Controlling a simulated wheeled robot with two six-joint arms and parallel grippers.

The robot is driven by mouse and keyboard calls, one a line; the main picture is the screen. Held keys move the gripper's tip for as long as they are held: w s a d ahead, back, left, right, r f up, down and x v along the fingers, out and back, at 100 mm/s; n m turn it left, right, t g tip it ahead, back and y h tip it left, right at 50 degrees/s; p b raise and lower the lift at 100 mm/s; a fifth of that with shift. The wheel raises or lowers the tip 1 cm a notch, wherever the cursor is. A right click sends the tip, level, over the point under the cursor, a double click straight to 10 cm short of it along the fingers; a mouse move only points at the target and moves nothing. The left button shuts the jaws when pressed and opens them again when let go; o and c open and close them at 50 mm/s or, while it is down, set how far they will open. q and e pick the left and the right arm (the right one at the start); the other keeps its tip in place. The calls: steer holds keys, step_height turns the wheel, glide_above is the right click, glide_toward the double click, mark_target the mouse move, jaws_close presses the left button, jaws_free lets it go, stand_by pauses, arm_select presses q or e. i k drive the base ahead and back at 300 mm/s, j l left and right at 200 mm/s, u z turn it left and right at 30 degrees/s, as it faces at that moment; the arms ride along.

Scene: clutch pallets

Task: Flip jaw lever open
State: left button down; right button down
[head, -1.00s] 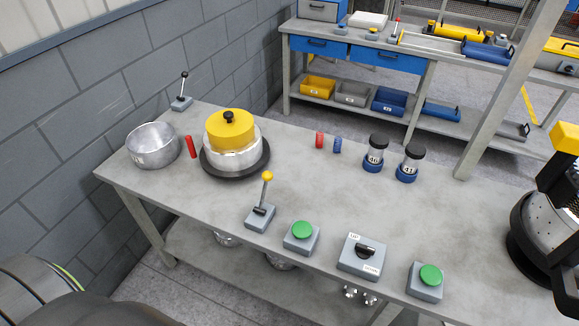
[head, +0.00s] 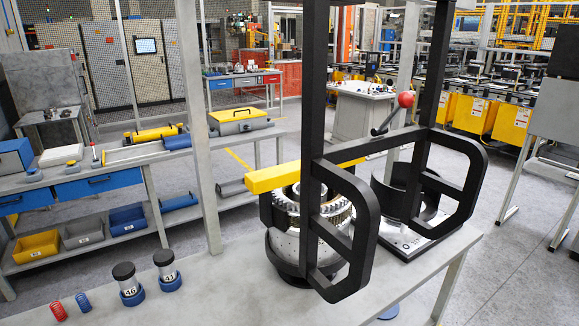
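Neither of my grippers shows in the head view.
The grey bench (head: 240,275) carries two blue-based jars (head: 127,284) and red and blue springs (head: 58,310) at the left. A shelf table with blue drawers (head: 85,187) and bins stands behind. The black frame blocks part of the fixture.

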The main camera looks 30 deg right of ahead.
mark_target(405, 99)
steer(key=z, duration=1.65)
